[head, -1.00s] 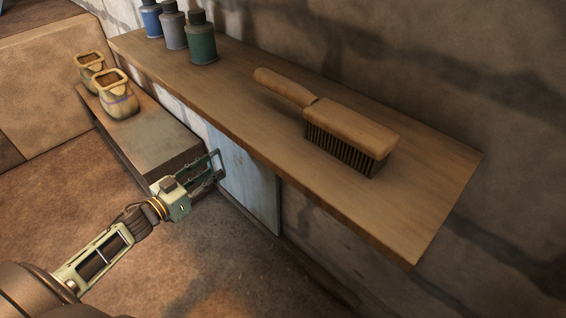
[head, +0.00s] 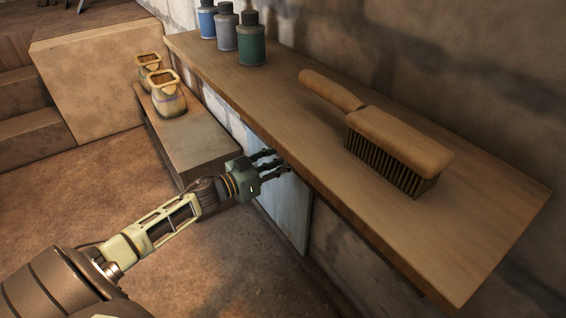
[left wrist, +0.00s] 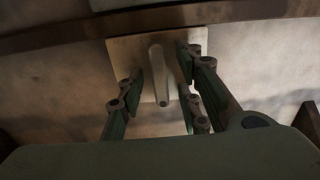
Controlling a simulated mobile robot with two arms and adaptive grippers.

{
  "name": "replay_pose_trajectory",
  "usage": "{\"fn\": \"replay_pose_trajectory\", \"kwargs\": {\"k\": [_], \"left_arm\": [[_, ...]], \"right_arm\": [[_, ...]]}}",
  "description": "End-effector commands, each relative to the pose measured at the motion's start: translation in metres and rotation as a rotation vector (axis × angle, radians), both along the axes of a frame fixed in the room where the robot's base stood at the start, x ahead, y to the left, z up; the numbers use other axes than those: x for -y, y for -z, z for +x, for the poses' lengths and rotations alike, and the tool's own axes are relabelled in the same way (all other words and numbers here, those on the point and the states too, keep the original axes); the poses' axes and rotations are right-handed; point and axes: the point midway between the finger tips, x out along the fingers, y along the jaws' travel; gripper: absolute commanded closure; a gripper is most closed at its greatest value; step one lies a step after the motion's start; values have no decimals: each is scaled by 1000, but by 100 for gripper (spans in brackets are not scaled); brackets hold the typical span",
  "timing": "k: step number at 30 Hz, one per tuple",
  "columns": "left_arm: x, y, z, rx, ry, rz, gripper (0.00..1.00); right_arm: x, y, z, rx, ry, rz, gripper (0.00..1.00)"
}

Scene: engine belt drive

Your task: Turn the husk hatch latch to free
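The husk hatch appears to be the pale blue panel (head: 288,215) under the wooden shelf, seen in the head view. In the left wrist view a pale square plate (left wrist: 128,48) carries a grey bar-shaped latch handle (left wrist: 157,72), which looks roughly upright. My left gripper (head: 277,163) is at the panel's upper part, just below the shelf edge. In the left wrist view its fingers (left wrist: 163,82) are apart, with the handle between them and gaps visible on both sides. Contact cannot be told. The latch is hidden in the head view. My right gripper is not in view.
The wooden shelf (head: 330,170) overhangs the panel, close above my left gripper. It holds a brush (head: 385,135) and several bottles, including a green one (head: 251,42). A low bench (head: 200,143) with two sacks stands left of the panel. The floor in front is clear.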

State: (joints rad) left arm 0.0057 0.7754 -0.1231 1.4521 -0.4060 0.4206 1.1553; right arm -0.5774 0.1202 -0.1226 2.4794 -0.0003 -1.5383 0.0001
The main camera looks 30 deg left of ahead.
Motion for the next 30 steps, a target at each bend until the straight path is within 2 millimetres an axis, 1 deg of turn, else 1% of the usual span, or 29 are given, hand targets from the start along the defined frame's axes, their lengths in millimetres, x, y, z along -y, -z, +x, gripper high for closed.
{"fn": "replay_pose_trajectory", "kwargs": {"k": [7, 18, 26, 30], "left_arm": [[0, 0, 1, 0, 0, -1, 68], [0, 0, 0, 0, 0, -1, 100], [0, 0, 0, 1, 0, 2, 100], [0, 0, 0, 8, 0, 20, 100]], "right_arm": [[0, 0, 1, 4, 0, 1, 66], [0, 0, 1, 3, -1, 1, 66], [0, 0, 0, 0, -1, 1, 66], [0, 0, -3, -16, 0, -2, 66]]}}
